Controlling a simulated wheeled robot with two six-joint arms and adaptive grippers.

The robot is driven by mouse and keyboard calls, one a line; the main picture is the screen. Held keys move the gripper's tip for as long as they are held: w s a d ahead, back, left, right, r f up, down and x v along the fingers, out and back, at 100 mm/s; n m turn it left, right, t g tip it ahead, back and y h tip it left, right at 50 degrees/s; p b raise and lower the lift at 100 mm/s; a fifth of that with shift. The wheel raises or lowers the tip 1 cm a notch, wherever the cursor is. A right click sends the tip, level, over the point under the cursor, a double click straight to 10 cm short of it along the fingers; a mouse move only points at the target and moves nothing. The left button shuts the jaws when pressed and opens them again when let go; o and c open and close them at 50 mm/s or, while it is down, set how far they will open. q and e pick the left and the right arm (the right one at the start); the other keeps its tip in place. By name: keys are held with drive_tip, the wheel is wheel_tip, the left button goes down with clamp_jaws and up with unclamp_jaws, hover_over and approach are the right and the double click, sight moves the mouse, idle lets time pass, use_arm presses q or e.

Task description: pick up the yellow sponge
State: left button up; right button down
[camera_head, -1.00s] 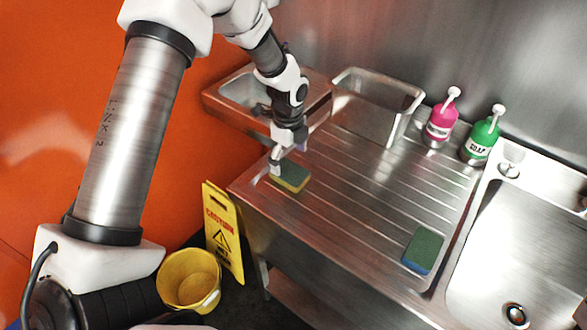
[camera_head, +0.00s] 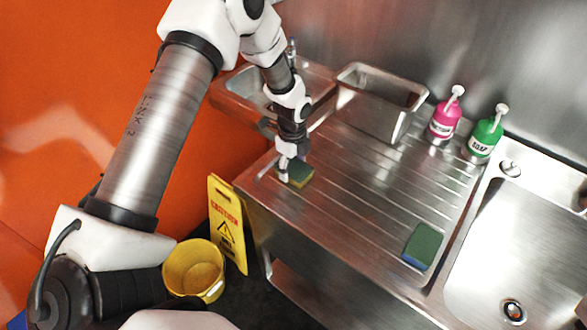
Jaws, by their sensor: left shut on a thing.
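The yellow sponge (camera_head: 300,175), with a dark green top, is at the left end of the ribbed steel drainboard (camera_head: 340,205). My left gripper (camera_head: 287,171) points down at the sponge's left end and is shut on it. Part of the sponge is hidden behind the fingers. I cannot tell whether the sponge touches the board or is slightly above it. A second sponge, green on top with a blue side (camera_head: 422,246), lies flat at the right of the drainboard. My right gripper is not in view.
Pink (camera_head: 444,118) and green (camera_head: 484,137) soap bottles stand at the back. A sink (camera_head: 520,250) is on the right. A yellow bucket (camera_head: 194,270) and caution sign (camera_head: 227,225) stand on the floor.

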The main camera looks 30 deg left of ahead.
sight(292, 167)
use_arm(q)
drive_tip(key=shift+w+r+b, duration=0.1)
drive_tip(key=shift+r+b, duration=0.4)
drive_tip(key=shift+r, duration=0.15)
drive_tip(key=shift+s+r+b, duration=0.2)
drive_tip(key=shift+r+b, duration=0.1)
drive_tip(key=shift+r, duration=0.2)
drive_tip(key=shift+s+r+b, duration=0.15)
drive_tip(key=shift+r+b, duration=0.1)
drive_tip(key=shift+r, duration=0.2)
drive_tip(key=s+d+r+b, duration=0.1)
drive_tip(key=s+b, duration=0.4)
drive_tip(key=s, duration=1)
drive_tip(key=shift+d+r, duration=0.35)
drive_tip(key=shift+d, duration=0.55)
